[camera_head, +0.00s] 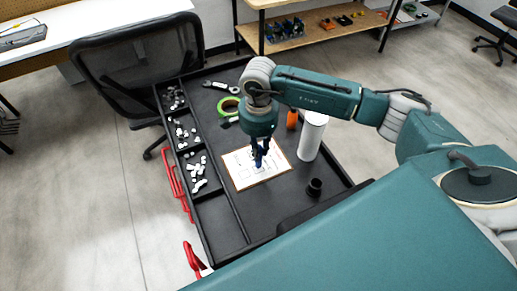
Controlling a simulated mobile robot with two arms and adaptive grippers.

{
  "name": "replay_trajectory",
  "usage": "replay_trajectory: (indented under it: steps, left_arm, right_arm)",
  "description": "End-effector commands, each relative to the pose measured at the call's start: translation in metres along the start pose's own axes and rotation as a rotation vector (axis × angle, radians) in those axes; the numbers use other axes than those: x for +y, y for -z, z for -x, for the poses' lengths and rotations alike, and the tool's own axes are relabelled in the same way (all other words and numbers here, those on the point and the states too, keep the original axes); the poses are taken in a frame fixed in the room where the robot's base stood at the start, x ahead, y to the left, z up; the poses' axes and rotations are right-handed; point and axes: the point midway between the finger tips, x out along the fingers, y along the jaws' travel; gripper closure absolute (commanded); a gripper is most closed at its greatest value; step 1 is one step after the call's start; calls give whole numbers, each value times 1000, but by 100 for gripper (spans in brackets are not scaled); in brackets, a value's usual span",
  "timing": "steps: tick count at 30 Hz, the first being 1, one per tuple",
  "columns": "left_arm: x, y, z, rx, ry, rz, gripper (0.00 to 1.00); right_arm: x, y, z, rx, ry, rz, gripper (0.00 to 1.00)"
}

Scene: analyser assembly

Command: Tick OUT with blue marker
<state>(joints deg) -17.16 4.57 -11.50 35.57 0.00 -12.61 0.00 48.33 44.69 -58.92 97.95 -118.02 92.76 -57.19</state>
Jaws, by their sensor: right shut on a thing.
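A sheet of white paper on a brown board (240,169) lies on the black cart top. Some dark print shows on it, but it is too small to read. My right gripper (259,160) points down over the middle of the sheet, shut on a blue marker (258,165). The marker's lower end is at or just above the paper; I cannot tell whether it touches. The gripper hides part of the sheet. My left gripper is not in view.
The black cart (222,220) has side compartments with white pieces (197,172). A green tape roll (228,107), an orange item (292,119), a white cylinder (312,136) and a small black cup (315,187) stand around the sheet. A black chair (135,70) is at the left.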

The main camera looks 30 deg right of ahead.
Motion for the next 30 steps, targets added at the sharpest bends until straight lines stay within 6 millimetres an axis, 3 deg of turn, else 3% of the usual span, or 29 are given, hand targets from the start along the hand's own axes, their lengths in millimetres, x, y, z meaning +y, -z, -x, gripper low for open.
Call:
replay_trajectory:
  steps: [30]
  left_arm:
    - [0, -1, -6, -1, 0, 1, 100]
  right_arm:
    - [0, 0, -4, 0, 0, 0, 100]
